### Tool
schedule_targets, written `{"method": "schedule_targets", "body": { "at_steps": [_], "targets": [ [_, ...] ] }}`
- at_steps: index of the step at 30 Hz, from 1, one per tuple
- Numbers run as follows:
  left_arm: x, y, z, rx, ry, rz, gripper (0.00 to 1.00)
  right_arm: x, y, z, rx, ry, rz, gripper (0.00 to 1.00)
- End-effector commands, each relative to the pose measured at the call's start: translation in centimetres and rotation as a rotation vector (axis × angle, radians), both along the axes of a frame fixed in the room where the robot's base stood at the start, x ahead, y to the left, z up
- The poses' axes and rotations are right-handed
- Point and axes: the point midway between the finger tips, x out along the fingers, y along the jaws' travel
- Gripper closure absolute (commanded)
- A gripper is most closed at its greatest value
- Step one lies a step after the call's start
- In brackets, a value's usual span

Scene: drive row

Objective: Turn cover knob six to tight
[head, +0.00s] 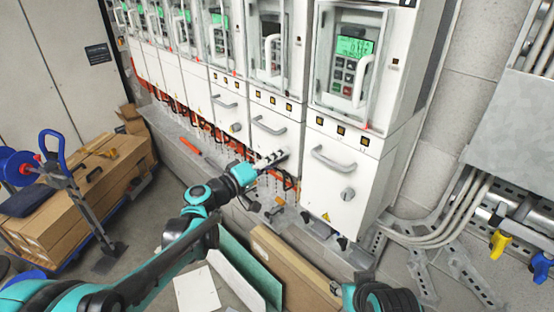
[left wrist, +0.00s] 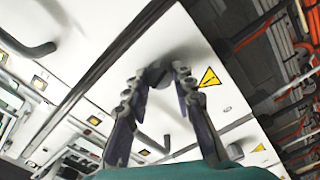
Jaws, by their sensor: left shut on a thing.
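My left gripper (head: 272,160) is at the lower cover (head: 272,108) of the cabinet second from the right, below its grey handle (head: 268,125). In the left wrist view the two fingers (left wrist: 158,82) are closed around a grey cover knob (left wrist: 154,73) on the white panel. The fingers hide most of this knob, so its turn position cannot be told. No number can be read on the covers. Only a part of my right arm shows at the bottom of the head view, without its gripper.
The rightmost cabinet (head: 333,215) has its own knob (head: 347,194) and handle (head: 333,160). Orange cables and loose tools lie along the ledge under the row. Boards (head: 290,262) lean below. A pallet of boxes (head: 105,175) stands at the left.

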Motion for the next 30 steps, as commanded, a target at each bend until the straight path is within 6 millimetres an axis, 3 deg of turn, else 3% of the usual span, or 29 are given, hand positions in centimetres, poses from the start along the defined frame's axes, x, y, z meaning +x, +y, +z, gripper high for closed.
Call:
{"method": "schedule_targets", "body": {
  "at_steps": [23,24,26,30],
  "targets": [
    [-0.05,-0.04,-0.05,0.074,-0.080,-0.002,1.00,-0.01,0.00,-0.16,0.000,0.000,0.000,0.60],
    [-0.05,-0.04,-0.05,0.074,-0.080,-0.002,0.73,-0.01,0.00,-0.16,0.000,0.000,0.000,0.60],
    [-0.06,-0.04,-0.04,0.074,-0.080,-0.002,0.57,-0.01,0.00,-0.16,0.000,0.000,0.000,0.60],
    [-0.03,-0.03,-0.02,0.074,-0.080,-0.001,0.54,0.00,0.00,-0.16,0.000,0.000,0.000,0.60]
  ]
}}
